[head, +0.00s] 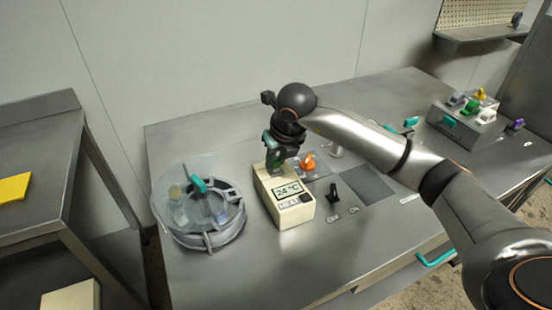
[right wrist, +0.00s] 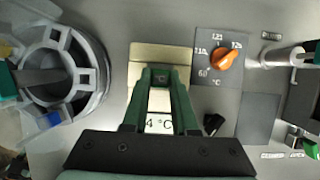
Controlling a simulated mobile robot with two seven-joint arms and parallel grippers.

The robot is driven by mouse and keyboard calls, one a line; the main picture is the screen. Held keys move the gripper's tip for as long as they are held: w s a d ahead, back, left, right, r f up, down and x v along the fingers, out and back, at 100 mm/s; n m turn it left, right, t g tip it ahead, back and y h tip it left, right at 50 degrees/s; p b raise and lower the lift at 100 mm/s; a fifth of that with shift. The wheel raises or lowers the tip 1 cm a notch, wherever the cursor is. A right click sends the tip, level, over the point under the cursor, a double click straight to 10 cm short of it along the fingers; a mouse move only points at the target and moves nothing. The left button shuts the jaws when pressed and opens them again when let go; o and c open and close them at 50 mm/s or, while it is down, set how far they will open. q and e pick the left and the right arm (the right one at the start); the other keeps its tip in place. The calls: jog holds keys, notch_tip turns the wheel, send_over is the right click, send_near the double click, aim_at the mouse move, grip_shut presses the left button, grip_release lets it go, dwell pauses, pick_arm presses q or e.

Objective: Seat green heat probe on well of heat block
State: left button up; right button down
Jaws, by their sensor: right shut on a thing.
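The heat block (head: 284,205) is a cream box with a display reading 24 °C and a HEAT label, on the steel table. In the right wrist view its cream top (right wrist: 145,57) shows beyond the fingers. My right gripper (head: 276,160) points down over the back part of the block. Its dark green fingers (right wrist: 160,78) are closed together at the tips on the green heat probe, which is mostly hidden between them. The well is hidden under the fingertips, so I cannot tell whether the probe is in it. My left gripper is not in view.
A round grey vessel with a clear lid (head: 203,218) stands close left of the block. An orange dial (head: 308,162) is just right of it, with a black lever (head: 333,192) nearby. A grey rack with coloured pieces (head: 462,128) stands far right.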

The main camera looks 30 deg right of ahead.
jog(key=shift+f, duration=0.1)
dwell(0.3)
jog(key=shift+c, duration=1.1)
grip_release()
jog(key=shift+r+p, duration=2.2)
jog(key=shift+r, duration=1.35)
jog(key=shift+f, duration=0.1)
